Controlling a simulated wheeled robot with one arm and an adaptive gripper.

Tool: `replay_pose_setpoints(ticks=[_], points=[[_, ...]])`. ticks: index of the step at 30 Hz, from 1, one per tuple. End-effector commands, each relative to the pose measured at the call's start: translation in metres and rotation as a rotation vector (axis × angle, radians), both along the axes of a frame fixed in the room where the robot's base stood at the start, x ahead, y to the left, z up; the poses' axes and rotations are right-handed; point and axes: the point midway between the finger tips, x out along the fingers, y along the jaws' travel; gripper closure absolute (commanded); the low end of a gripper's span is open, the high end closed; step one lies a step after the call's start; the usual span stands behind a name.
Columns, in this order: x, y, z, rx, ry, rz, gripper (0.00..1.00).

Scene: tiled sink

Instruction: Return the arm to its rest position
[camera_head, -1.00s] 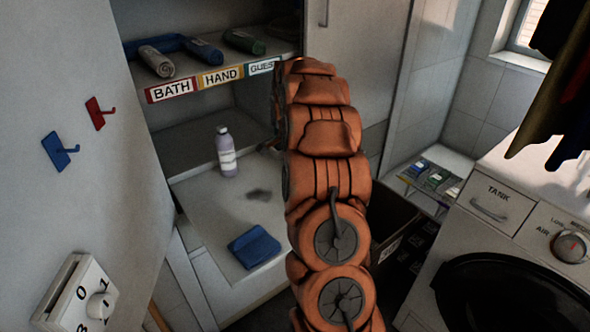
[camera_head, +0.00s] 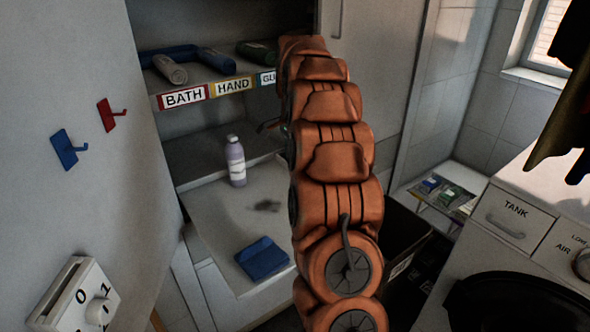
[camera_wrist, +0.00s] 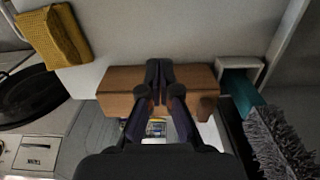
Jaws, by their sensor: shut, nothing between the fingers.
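My gripper (camera_wrist: 158,78) shows in the wrist view with its two dark fingers together and nothing between them. A brown box (camera_wrist: 120,88) lies behind the fingers in that view; I cannot tell how far off it is. In the head view my orange padded arm rises through the middle of the picture toward the open cupboard. Its far end is near the cupboard shelves, and the gripper itself is mostly hidden behind the arm.
The cupboard holds rolled towels above BATH and HAND labels (camera_head: 184,97), a bottle (camera_head: 236,162) and a blue cloth (camera_head: 263,258). A washer (camera_head: 530,240) stands at right, hanging clothes above it. Wrist view: yellow cloth (camera_wrist: 53,35), grey shaggy brush (camera_wrist: 278,145).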

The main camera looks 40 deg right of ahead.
Motion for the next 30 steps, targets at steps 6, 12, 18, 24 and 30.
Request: replay_pose_setpoints(ticks=[6, 12, 18, 24, 30], points=[[0.000, -0.001, 0.010, -0.002, -0.003, 0.000, 1.00], [0.000, 0.000, 0.011, -0.001, -0.002, 0.000, 1.00], [-0.004, 0.018, 0.018, 0.004, 0.000, 0.060, 1.00], [-0.019, 0.066, 0.033, 0.017, 0.009, 0.232, 1.00], [-0.041, 0.114, 0.043, 0.027, 0.020, 0.418, 1.00]])
